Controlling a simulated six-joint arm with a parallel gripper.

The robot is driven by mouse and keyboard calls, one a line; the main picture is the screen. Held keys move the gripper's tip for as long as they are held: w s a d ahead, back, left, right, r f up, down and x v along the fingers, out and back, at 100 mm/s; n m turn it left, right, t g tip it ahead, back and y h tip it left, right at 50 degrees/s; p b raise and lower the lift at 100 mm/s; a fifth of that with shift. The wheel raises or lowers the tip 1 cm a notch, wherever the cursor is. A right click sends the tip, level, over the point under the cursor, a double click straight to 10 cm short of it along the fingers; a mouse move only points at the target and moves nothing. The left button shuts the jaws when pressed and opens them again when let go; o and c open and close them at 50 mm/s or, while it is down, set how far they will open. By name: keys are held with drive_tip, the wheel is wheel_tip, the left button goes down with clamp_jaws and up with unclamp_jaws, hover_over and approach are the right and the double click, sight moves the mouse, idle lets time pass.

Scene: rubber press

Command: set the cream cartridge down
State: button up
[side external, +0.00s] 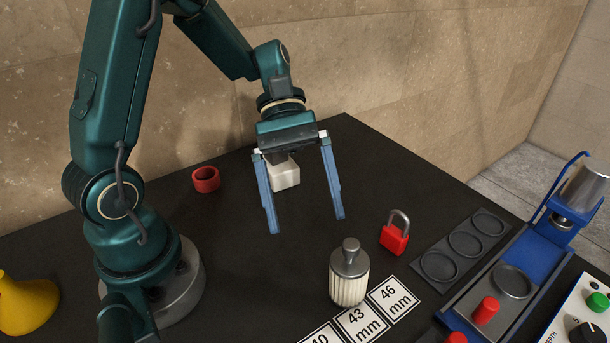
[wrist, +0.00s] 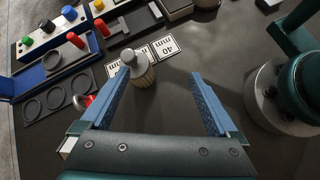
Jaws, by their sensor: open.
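The cream cartridge (side external: 348,288) is a ribbed cream cylinder with a grey metal cap and knob. It stands upright on the dark table just behind the size cards, apart from my gripper. My gripper (side external: 307,223) is open and empty, its blue fingers spread wide above the table, behind and left of the cartridge in the side view. In the wrist view the cartridge (wrist: 146,78) shows beyond the fingertips, nearer the left finger of my gripper (wrist: 160,72). The "43 mm" card (side external: 361,322) and "46 mm" card (side external: 392,299) lie flat; another card is partly cut off.
A red padlock (side external: 394,238) stands right of the cartridge. Beyond it are a tray with round recesses (side external: 425,241) and a blue press (side external: 540,255). A red ring (side external: 206,179), a white block (side external: 285,177) and a yellow funnel-like object (side external: 25,303) are elsewhere.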

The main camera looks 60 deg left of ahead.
drive_tip(key=s+a+r+m+t+y, duration=0.5)
drive_tip(key=m+t+y, duration=0.3)
drive_tip(key=m, duration=0.3)
drive_tip(key=shift+s+t+y, duration=0.15)
drive_tip(key=shift+t+y, duration=0.15)
drive_tip(key=shift+y, duration=0.3)
